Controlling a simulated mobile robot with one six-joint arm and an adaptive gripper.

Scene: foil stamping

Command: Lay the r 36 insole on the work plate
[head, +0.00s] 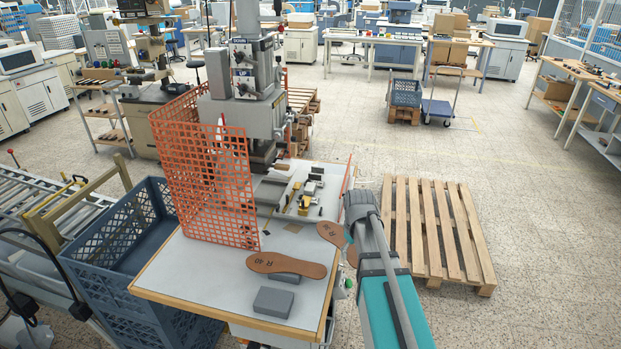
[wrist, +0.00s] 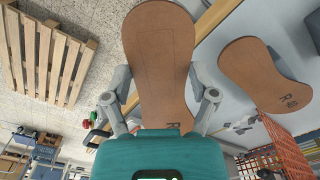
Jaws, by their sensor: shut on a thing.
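A brown insole (wrist: 160,62) is held between the two fingers of my gripper (wrist: 165,98) in the wrist view. In the head view this insole (head: 333,234) shows beside my arm, over the table's right edge, partly hidden by the arm. Its marking starts with R; the number is not clear. A second brown insole (head: 287,265), marked R 40, lies over a grey block near the table's front; it also shows in the wrist view (wrist: 264,75). A flat grey plate (head: 271,190) lies under the press head; I cannot tell if it is the work plate.
The press (head: 243,90) stands at the table's back, with an orange mesh guard (head: 205,175) on its left. Small yellow and black fittings (head: 304,198) sit near the plate. A grey block (head: 273,302) lies at the front. A blue crate (head: 125,240) and wooden pallet (head: 430,225) flank the table.

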